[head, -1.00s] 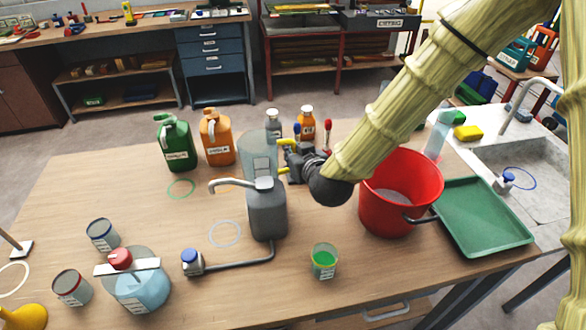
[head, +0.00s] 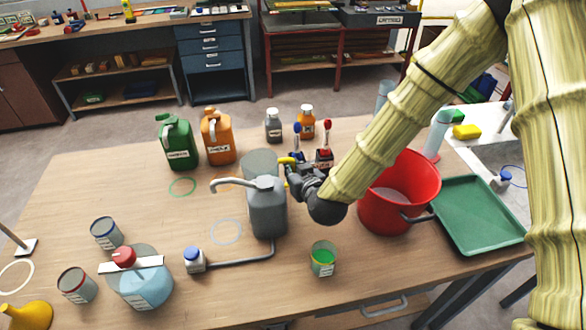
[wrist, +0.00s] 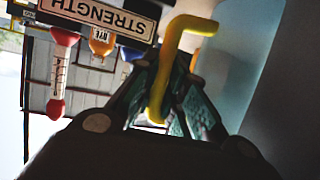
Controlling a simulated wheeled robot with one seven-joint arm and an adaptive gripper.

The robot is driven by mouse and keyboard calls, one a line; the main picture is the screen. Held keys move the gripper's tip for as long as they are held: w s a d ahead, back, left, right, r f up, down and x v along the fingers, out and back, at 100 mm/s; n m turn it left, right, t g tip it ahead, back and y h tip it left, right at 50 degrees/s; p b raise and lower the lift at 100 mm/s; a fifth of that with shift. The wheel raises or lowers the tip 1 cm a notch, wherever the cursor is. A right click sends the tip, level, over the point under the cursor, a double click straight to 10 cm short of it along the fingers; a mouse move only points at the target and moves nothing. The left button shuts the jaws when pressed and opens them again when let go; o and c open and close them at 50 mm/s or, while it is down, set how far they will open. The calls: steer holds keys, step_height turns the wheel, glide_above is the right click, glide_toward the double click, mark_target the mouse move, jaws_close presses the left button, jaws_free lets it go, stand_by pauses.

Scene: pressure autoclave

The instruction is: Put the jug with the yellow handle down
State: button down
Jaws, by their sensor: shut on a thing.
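The jug (head: 260,161) is a see-through grey-blue cylinder with a yellow handle (head: 286,161) on its right side. It stands behind the grey pump canister (head: 267,208), which hides its lower part, so I cannot tell whether its base touches the table. My gripper (head: 291,168) is shut on the yellow handle from the right. In the wrist view the yellow handle (wrist: 182,45) runs between my two fingers (wrist: 168,92), and the jug's bluish wall lies to the right.
A red bucket (head: 420,175) and a green tray (head: 480,215) are to the right. A labelled rack with droppers (head: 324,157) stands close behind my gripper. Green (head: 179,143) and orange (head: 217,136) containers are at the back left. A beaker of green liquid (head: 323,260) stands in front.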

steer(key=shift+f, duration=0.1)
steer(key=c, duration=1.5)
jaws_free()
